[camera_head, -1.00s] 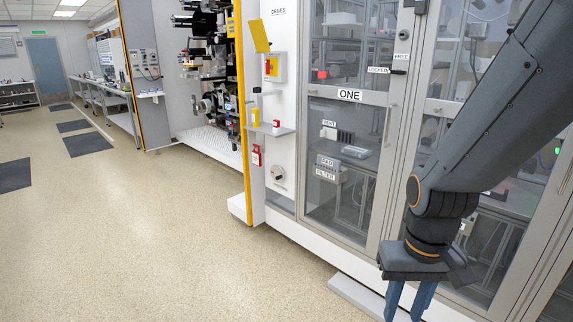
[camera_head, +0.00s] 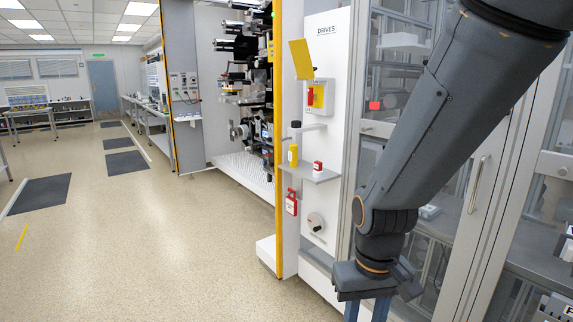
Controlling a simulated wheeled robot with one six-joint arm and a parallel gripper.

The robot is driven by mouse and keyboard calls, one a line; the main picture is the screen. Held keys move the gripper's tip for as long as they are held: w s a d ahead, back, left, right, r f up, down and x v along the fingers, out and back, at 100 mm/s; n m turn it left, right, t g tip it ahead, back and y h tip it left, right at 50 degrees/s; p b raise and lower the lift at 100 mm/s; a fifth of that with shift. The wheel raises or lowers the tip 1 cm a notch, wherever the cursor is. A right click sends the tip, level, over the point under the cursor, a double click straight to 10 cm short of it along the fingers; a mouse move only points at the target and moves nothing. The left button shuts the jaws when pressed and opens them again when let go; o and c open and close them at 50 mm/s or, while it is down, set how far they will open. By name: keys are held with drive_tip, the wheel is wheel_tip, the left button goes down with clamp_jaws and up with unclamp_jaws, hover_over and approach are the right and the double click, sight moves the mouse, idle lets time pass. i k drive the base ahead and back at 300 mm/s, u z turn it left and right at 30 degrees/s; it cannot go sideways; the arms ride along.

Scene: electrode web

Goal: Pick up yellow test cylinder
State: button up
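A small yellow cylinder (camera_head: 293,155) stands upright on a narrow grey shelf (camera_head: 322,178) fixed to the white panel marked DRIVES. My gripper (camera_head: 367,313) hangs at the bottom of the view, below and to the right of the cylinder and well apart from it. Its two blue fingers are spread with a clear gap, and nothing shows between them. The fingertips are cut off by the lower edge of the view.
A small red and white block (camera_head: 317,169) stands right of the cylinder on the shelf. An open yellow cover (camera_head: 301,59) sticks out above. A cabinet (camera_head: 480,195) stands behind my arm. The floor (camera_head: 150,250) at left is clear.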

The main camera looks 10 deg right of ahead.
sight(292, 155)
drive_tip(key=u, duration=0.5)
drive_tip(key=i, duration=2.75)
drive_tip(key=z, duration=0.75)
